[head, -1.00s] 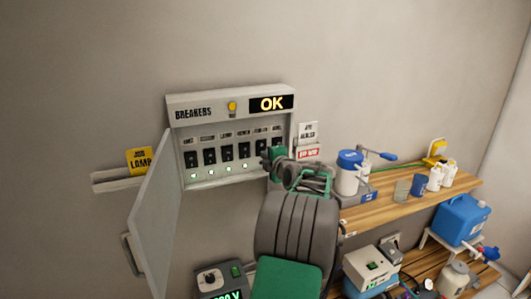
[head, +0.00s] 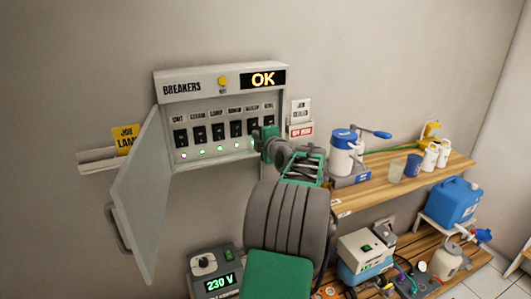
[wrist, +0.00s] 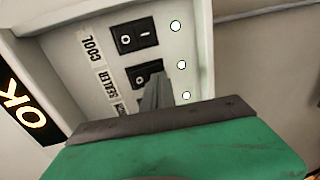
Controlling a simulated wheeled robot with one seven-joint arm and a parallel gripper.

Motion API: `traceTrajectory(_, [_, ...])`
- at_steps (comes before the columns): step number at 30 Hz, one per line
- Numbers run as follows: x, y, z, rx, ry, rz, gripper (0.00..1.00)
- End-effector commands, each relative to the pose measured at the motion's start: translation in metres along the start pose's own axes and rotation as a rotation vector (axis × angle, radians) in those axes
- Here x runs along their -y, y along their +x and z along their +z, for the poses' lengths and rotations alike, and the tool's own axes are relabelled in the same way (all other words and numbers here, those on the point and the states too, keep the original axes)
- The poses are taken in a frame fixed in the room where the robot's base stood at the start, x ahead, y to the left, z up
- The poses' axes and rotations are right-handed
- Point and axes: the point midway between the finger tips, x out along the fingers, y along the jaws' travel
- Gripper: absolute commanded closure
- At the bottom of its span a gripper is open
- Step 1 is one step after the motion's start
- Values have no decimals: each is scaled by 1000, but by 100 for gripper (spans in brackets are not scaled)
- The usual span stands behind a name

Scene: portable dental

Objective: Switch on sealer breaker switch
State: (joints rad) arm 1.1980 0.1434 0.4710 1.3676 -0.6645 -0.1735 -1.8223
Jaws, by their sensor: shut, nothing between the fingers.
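The sealer breaker switch (wrist: 146,74) is a black rocker in the grey breaker panel (head: 215,88), with a SEALER label beside it in the wrist view. My gripper (wrist: 156,92) is shut and empty, its dark fingertips over the lower edge of this rocker. I cannot tell whether they touch it. The tips hide part of the rocker, so its position is unclear. The COOL rocker (wrist: 132,37) sits just above it in the wrist view. In the head view my gripper (head: 262,137) is at the right end of the switch row and covers part of it.
The panel's door (head: 142,195) hangs open on the left. A yellow lamp (head: 223,82) and an OK display (head: 263,79) top the panel. Small pale indicator lights (wrist: 182,65) line the switches. A wooden shelf (head: 385,185) with bottles and cups stands right. A 230 V unit (head: 215,272) stands below.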

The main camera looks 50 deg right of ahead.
Motion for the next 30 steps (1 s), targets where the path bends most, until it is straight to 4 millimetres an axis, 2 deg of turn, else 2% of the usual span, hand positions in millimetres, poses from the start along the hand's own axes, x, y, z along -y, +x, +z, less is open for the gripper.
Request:
traceTrajectory(1, [12,-4,0,2,-1,2,100])
traceTrajectory(5, [22,-19,-3,3,-3,4,100])
traceTrajectory(7, [21,-36,-1,6,-1,3,100])
traceTrajectory(12, [35,-74,-8,-4,-3,2,100])
traceTrajectory(18, [45,-105,-10,-9,-3,2,100])
traceTrajectory(22, [47,-112,-9,-9,-2,1,100])
traceTrajectory(30, [47,-113,-8,-8,-2,1,100])
